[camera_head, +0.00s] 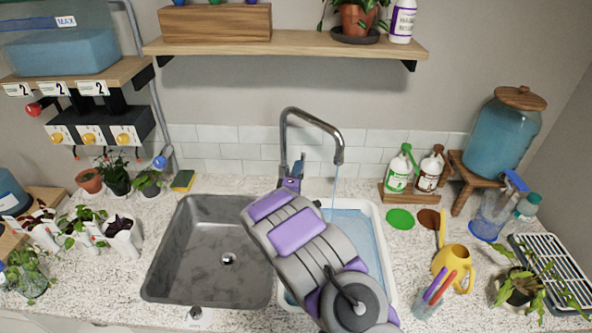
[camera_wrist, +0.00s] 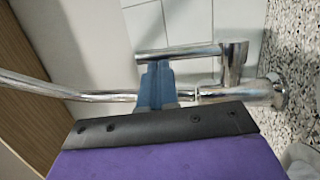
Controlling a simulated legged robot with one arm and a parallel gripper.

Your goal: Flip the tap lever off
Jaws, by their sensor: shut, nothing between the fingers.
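The chrome tap (camera_head: 284,140) stands behind the sinks, its spout arching to the right. A thin stream of water (camera_head: 334,187) runs from the spout into the white basin (camera_head: 381,235). In the wrist view the tap lever (camera_wrist: 185,52) is a short chrome bar joined to the tap body (camera_wrist: 235,62). My gripper (camera_head: 293,176) is shut and empty beside the tap. In the wrist view its blue fingers (camera_wrist: 158,72) reach to the lever's side, overlapping it in the picture; contact is unclear. The tap's pipe (camera_wrist: 60,90) passes behind the fingers.
A grey sink (camera_head: 185,255) is left of my arm. A green-and-yellow sponge (camera_head: 182,181) lies behind it. Two bottles (camera_head: 398,172) stand on a wooden tray right of the tap. A yellow watering can (camera_head: 455,265) and a spray bottle (camera_head: 492,215) are farther right. A shelf (camera_head: 290,48) hangs above.

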